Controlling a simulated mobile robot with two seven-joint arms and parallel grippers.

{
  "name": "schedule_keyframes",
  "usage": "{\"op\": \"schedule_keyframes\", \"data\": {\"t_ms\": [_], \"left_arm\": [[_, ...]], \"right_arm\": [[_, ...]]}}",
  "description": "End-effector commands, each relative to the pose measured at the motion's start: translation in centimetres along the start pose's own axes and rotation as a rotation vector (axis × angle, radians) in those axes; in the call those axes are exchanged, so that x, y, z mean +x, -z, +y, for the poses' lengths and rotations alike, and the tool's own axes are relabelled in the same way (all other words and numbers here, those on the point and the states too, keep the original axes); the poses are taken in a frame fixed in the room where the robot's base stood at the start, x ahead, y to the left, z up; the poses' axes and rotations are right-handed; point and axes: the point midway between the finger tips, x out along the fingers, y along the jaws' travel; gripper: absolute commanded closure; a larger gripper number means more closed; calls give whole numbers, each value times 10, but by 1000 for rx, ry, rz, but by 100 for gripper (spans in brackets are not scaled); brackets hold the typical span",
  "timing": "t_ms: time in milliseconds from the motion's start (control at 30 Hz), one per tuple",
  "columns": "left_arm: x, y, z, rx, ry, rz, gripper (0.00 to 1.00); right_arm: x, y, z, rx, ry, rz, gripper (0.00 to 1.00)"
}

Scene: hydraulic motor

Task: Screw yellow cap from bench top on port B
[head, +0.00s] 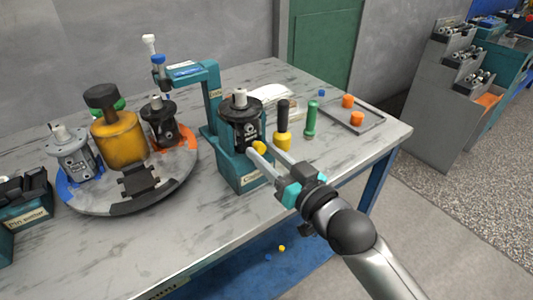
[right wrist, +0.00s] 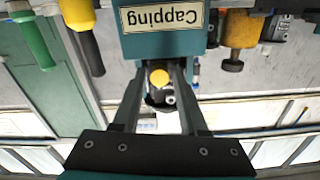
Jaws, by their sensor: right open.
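A black motor (head: 242,125) with a light shaft stands upright in the teal capping station (head: 240,172). A small yellow cap (head: 259,147) shows at the motor's lower front side; I cannot tell how far it is seated or which port lies behind it. My right gripper (head: 262,149) is open, with its fingers around the cap's place. In the right wrist view the yellow cap (right wrist: 160,77) appears between the two fingertips (right wrist: 160,85), with a visible gap on both sides. My left gripper is not in view.
A black-and-yellow tool (head: 283,128) and a green tool (head: 311,120) stand close right of the station. A turntable (head: 120,202) with motors fills the left. The bench's front edge is near.

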Motion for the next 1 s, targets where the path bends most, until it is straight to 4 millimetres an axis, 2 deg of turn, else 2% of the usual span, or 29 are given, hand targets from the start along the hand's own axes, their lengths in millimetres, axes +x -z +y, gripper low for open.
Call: {"op": "schedule_keyframes", "data": {"t_ms": [467, 800, 900, 1000], "left_arm": [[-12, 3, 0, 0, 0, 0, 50], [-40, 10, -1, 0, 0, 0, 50], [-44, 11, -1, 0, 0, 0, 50], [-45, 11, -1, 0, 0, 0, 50]], "right_arm": [[-7, 1, 1, -41, -1, -4, 57], [-7, 3, 0, -679, 3, -3, 57], [-7, 2, 1, -823, 3, -1, 57], [-7, 1, 1, -896, 2, 0, 57]]}}
